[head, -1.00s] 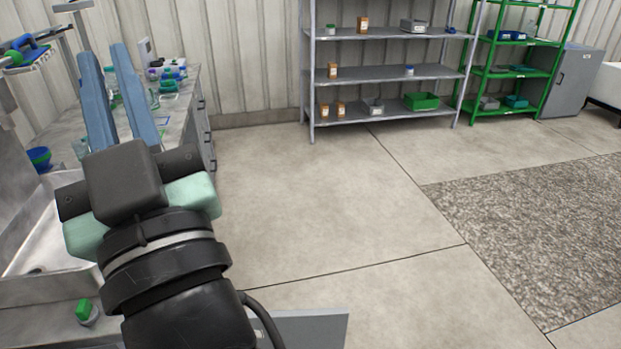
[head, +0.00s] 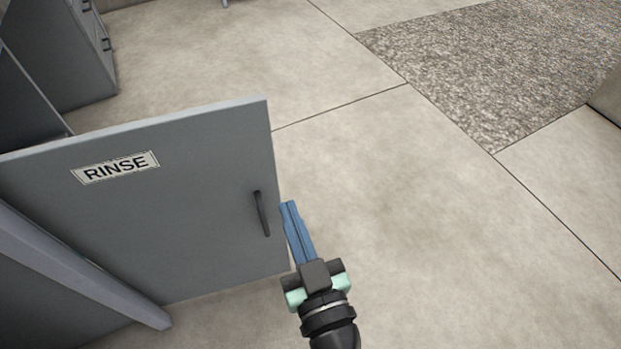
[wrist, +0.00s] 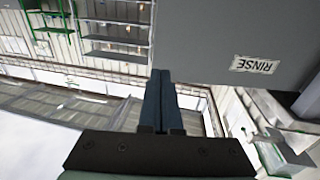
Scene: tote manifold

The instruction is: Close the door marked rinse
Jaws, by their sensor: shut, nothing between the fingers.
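The grey door (head: 200,220) marked RINSE stands swung open in the head view, its label (head: 116,167) at its upper left. A dark bar handle (head: 261,213) is near its right edge. My gripper (head: 289,206) is shut and empty, its blue fingers just right of the handle and the door's free edge. I cannot tell whether the fingers touch the door. In the wrist view, the door (wrist: 215,50) fills the upper right with its label upside down, and the fingertips (wrist: 161,74) lie at its edge. The handle does not show there.
Grey cabinet fronts (head: 75,50) stand at the upper left of the head view. A grey frame edge (head: 75,270) crosses the lower left. The concrete floor (head: 430,230) right of the door is clear, with a rough dark mat (head: 490,65) beyond it.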

